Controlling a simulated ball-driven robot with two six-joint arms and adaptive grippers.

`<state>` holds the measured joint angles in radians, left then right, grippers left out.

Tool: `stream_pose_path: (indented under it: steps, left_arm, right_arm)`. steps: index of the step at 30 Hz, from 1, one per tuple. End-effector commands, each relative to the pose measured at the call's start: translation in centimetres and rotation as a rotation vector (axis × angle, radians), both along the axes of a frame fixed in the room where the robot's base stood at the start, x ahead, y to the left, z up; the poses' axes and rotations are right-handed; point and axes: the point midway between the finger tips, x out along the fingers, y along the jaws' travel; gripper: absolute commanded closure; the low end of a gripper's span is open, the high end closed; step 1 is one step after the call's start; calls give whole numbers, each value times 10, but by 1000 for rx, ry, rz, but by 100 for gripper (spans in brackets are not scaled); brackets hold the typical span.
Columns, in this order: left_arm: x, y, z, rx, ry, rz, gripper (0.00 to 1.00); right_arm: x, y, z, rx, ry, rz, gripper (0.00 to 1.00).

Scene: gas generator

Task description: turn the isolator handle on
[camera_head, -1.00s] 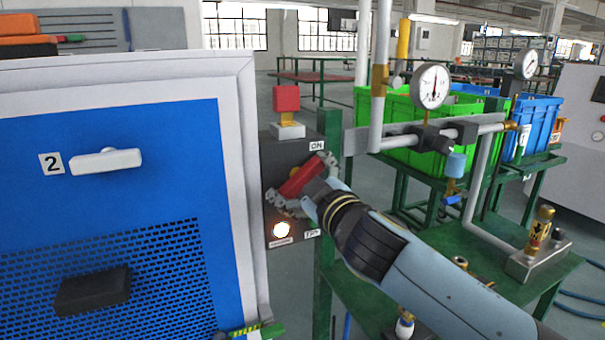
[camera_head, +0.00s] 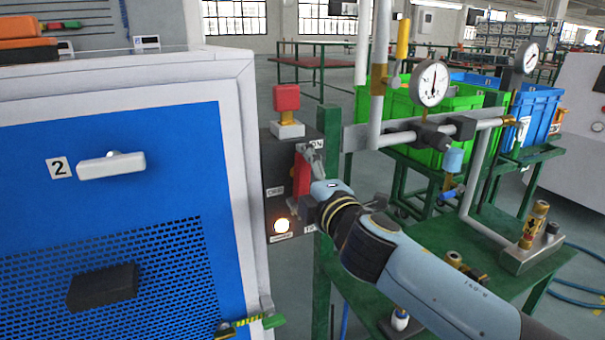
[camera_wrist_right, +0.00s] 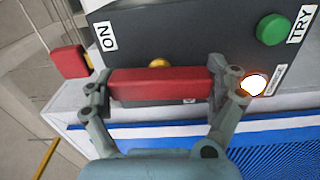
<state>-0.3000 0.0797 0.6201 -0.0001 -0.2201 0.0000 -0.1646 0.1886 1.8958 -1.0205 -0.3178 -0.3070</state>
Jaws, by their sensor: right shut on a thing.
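The isolator handle is a red bar (camera_head: 301,178) on the dark isolator box (camera_head: 273,160). In the head view it stands nearly upright, with its upper end by the ON label (camera_head: 317,144). My right gripper (camera_head: 308,180) is shut on the handle. In the right wrist view the red handle (camera_wrist_right: 160,83) lies between the two fingers of the right gripper (camera_wrist_right: 160,90), one at each end. That view also shows the ON label (camera_wrist_right: 105,36) and the TRY label (camera_wrist_right: 302,24). My left gripper is not in view.
A lit lamp (camera_head: 281,226) and a green button (camera_wrist_right: 272,30) are on the box. A blue cabinet panel (camera_head: 150,210) stands left. Pipes with a pressure gauge (camera_head: 430,83) and a green table (camera_head: 480,262) are right of my arm.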

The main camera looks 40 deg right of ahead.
Motion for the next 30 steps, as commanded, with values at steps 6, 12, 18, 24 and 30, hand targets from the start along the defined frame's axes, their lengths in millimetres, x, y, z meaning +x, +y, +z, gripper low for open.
stream_pose_path:
  steps: [6,12,18,24,30]
  left_arm:
    - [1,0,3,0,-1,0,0]
    - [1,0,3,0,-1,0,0]
    - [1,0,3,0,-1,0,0]
    - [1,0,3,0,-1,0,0]
    - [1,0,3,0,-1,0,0]
  right_arm:
    - [0,0,1,-68,14,2,42]
    - [0,0,1,-88,19,2,42]
    - [0,0,1,-91,20,2,42]
    - [0,0,0,-91,21,2,3]
    - [0,0,0,-89,20,1,0]
